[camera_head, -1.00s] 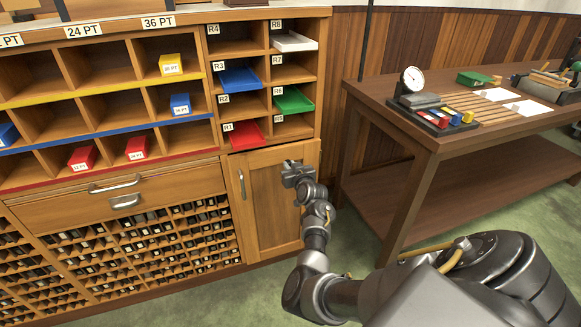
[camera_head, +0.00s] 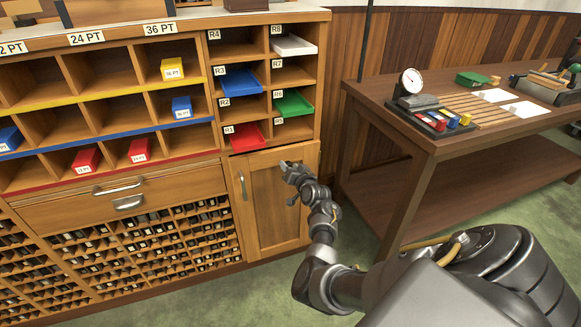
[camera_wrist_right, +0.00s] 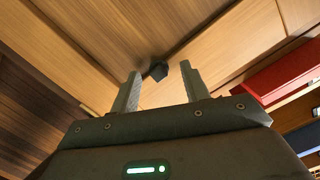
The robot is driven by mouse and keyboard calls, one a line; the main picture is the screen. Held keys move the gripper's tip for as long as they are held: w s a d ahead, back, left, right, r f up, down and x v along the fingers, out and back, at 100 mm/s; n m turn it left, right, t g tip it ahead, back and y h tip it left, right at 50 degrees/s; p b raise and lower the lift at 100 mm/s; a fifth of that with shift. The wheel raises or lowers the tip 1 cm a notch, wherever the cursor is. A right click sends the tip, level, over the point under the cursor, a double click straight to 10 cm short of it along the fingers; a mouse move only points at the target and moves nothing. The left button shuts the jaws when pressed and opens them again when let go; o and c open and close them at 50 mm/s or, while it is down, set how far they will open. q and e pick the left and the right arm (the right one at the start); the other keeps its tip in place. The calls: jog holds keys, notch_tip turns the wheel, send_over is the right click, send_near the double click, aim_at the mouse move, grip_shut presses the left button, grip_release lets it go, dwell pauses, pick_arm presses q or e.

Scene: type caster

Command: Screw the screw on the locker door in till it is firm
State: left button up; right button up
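The locker door (camera_head: 266,215) is a wooden framed panel, shut, with a vertical metal handle on its left. In the right wrist view a small dark screw head (camera_wrist_right: 158,70) shows on pale wood. My right gripper (camera_head: 286,168) is at the upper part of the door. In the right wrist view its two fingers (camera_wrist_right: 162,84) are apart, with the screw head seen between and just beyond their tips; I see no contact. The screw is hidden or too small in the head view. My left gripper is not in view.
Above the door, a red tray (camera_head: 245,137) sticks out of its cubby, close over my right gripper; blue and green trays also protrude. A wooden workbench (camera_head: 412,125) with a dial gauge stands at the right. Green floor lies open between cabinet and bench.

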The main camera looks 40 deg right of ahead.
jog(key=shift+s, duration=0.1)
jog(key=shift+s, duration=0.2)
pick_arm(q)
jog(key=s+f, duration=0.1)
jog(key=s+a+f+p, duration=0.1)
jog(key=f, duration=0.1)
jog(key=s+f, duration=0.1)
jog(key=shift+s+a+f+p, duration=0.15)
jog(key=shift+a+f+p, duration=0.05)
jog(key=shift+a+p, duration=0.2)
pick_arm(e)
jog(key=v, duration=1)
jog(key=shift+a, duration=0.2)
